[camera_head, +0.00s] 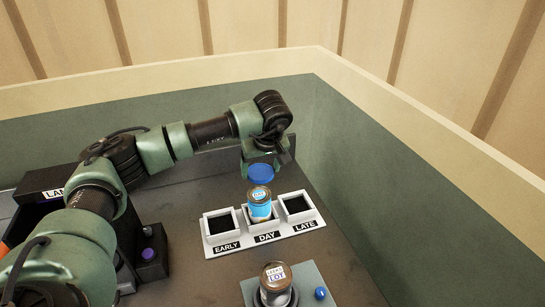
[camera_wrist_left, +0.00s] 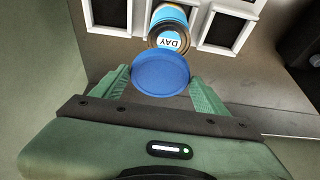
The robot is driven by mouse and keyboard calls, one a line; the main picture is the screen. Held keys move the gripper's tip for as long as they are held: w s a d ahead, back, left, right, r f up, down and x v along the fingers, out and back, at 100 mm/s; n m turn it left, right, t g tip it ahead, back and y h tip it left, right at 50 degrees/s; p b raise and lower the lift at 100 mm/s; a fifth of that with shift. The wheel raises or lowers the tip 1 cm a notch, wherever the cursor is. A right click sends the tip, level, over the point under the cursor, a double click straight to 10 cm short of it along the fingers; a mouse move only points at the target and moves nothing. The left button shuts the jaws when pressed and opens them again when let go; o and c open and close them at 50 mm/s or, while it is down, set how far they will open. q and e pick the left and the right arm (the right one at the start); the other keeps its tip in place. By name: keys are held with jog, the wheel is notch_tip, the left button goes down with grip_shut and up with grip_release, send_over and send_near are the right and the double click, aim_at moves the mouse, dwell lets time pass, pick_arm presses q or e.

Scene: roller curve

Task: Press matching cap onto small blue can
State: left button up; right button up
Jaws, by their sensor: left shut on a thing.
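The small blue can (camera_head: 260,208) stands upright in the middle compartment, marked DAY, of a white three-slot tray (camera_head: 236,241). Its round top carries a label reading DAY in the left wrist view (camera_wrist_left: 170,42). A round blue cap (camera_head: 262,176) is held by my left gripper (camera_head: 262,164), behind the can in the head view and apart from it. In the left wrist view my left gripper (camera_wrist_left: 161,88) has its two green fingers on either side of the blue cap (camera_wrist_left: 160,72). The cap lies just below the can there. My right gripper is not in view.
The EARLY and LATE slots are empty. A dark can with a labelled lid (camera_head: 276,277) stands on a grey block with a blue knob (camera_head: 321,294) in front. A black labelled box (camera_head: 45,190) is at left. Green walls (camera_head: 365,165) close the back and right.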

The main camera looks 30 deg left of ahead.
aim_at(259, 193)
pick_arm(q)
jog(key=shift+s+f+b, duration=0.3)
jog(key=shift+s+b, duration=0.05)
jog(key=shift+s, duration=0.2)
jog(key=shift+s+f+b, duration=0.25)
jog(key=shift+s+b, duration=0.05)
jog(key=shift+s, duration=0.25)
jog(key=f+b, duration=0.1)
jog(key=f, duration=0.1)
jog(key=w+f+b, duration=0.1)
jog(key=shift+d+f, duration=0.1)
jog(key=shift+f, duration=0.3)
jog(key=shift+s+f+b, duration=0.1)
jog(key=shift+f+b, duration=0.2)
jog(key=shift+b, duration=0.05)
jog(key=shift+f, duration=0.3)
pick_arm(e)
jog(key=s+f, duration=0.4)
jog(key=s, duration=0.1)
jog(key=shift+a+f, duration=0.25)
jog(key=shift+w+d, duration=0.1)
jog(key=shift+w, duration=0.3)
pick_arm(q)
jog(key=shift+f+b, duration=0.25)
jog(key=shift+b, duration=0.15)
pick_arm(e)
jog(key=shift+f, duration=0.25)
